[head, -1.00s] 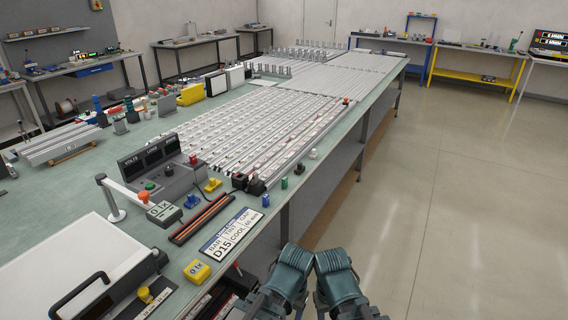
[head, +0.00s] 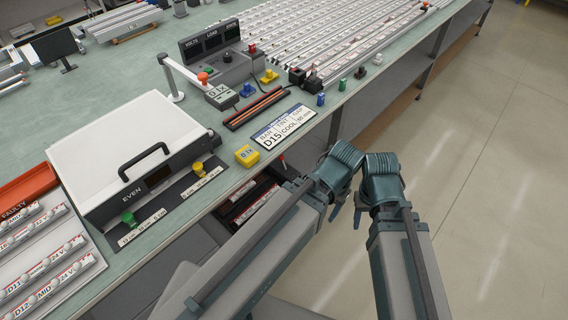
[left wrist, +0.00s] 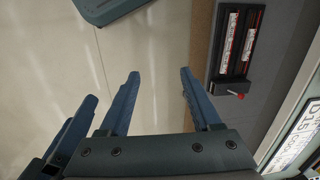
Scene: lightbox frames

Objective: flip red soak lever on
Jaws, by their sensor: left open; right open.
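A small lever with a red tip (head: 282,158) sticks out at the bench's front side, by a dark recess holding bars. In the left wrist view, the red tip (left wrist: 240,96) shows at the lower end of the dark bar holder (left wrist: 240,45). My left gripper (head: 338,205) hangs in front of the bench, right of the lever and apart from it. In the left wrist view its two fingers (left wrist: 160,73) are spread with nothing between them. My right gripper (head: 358,212) is close beside the left one, its fingers partly hidden.
A white-lidded box with a black handle (head: 145,160) stands on the bench, left of a yellow block (head: 247,155) and a D15 sign (head: 285,127). The bench edge runs above the lever. Open floor (head: 480,200) lies to the right.

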